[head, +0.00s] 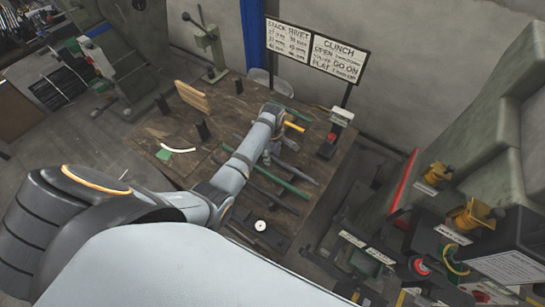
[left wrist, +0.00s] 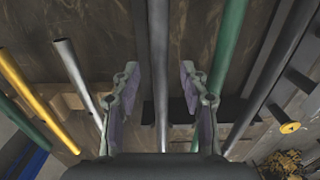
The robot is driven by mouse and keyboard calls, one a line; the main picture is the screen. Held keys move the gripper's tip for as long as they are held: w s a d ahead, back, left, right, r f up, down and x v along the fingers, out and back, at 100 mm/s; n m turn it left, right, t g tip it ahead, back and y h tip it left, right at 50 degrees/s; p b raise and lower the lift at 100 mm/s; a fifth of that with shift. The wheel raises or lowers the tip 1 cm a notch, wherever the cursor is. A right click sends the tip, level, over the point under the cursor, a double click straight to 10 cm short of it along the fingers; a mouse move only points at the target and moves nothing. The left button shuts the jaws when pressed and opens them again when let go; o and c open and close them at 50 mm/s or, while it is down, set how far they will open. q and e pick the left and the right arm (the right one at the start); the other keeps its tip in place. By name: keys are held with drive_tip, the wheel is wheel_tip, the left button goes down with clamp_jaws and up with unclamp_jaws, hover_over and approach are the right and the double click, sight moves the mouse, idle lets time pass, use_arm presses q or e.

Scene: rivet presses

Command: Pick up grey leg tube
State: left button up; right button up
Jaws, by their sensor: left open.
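My left gripper (left wrist: 157,100) is open, its two fingers pointing at the table. A grey tube (left wrist: 159,55) runs lengthwise between the fingers, with a visible gap on each side. A second, lighter grey tube (left wrist: 80,78) lies to the left of the fingers. In the head view my left gripper (head: 268,155) is over the row of tubes on the wooden table (head: 150,125), and the arm hides part of them. My right gripper is not in view.
A yellow tube (left wrist: 38,100), a green tube (left wrist: 231,40) and a black tube (left wrist: 276,68) lie alongside. In the head view a wooden block (head: 192,97), black posts and a white curved piece (head: 178,145) are on the table's left part. A sign (head: 315,50) stands behind.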

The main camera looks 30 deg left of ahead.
use_arm(q)
drive_tip(key=c, duration=0.5)
clamp_jaws()
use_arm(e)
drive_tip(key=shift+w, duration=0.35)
use_arm(q)
drive_tip(key=shift+r, duration=0.15)
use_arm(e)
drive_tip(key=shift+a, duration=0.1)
use_arm(q)
drive_tip(key=shift+r, duration=0.25)
wheel_tip(320, 180, up, 3)
drive_tip(key=shift+f, duration=0.2)
drive_tip(key=s+d+r+p, duration=0.1)
drive_tip(key=s+d+r, duration=0.1)
drive_tip(key=s+r, duration=0.7)
drive_tip(key=s, duration=0.5)
drive_tip(key=shift+r+p, duration=0.4)
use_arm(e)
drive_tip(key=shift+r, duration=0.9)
